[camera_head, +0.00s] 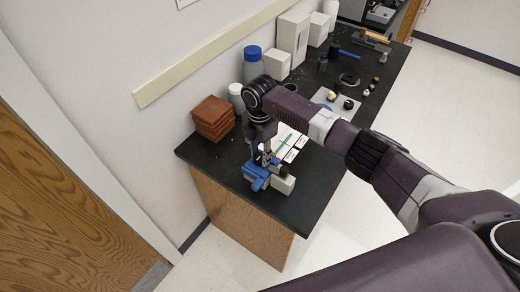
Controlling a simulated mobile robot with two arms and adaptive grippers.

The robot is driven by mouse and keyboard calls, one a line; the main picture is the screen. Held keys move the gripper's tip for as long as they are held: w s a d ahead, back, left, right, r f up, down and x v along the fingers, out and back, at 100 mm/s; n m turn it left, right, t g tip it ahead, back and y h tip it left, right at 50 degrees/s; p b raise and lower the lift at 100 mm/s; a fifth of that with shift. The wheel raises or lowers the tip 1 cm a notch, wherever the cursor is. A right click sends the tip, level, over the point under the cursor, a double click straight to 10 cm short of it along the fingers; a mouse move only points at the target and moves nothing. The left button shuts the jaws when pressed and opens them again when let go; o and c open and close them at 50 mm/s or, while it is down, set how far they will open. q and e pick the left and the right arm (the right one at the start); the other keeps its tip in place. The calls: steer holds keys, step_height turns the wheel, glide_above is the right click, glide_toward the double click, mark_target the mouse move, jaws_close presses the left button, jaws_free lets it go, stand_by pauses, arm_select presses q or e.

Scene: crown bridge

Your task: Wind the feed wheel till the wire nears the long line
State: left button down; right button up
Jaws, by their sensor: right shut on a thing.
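A small blue device (256,179) stands near the front end of the black bench. A light grey block (284,184) with a dark knob on top sits against its right side. My right gripper (264,158) reaches down from above at the back of the blue device and is shut on a small part there. The fingers hide that part, so I cannot make out the feed wheel clearly. The wire and the long line are too small to tell. My left gripper is not in view.
A white sheet (297,148) with a green strip lies behind the device, partly under my arm. Brown stacked blocks (212,118) stand at the left edge. Blue-capped bottle (252,65) and white boxes (292,36) line the wall. The front right bench corner is clear.

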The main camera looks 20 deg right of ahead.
mark_target(260, 156)
steer(key=m+p, duration=0.1)
steer(key=m, duration=0.1)
steer(key=m+p, duration=0.1)
steer(key=shift+r+m, duration=0.2)
steer(key=shift+m, duration=0.2)
steer(key=m+p, duration=0.2)
steer(key=m, duration=0.1)
steer(key=m+p, duration=0.1)
steer(key=m, duration=0.1)
steer(key=shift+f+m, duration=0.1)
steer(key=shift+m, duration=1.4)
steer(key=o, duration=1.2)
steer(key=shift+c, duration=0.2)
step_height(260, 156, up, 12)
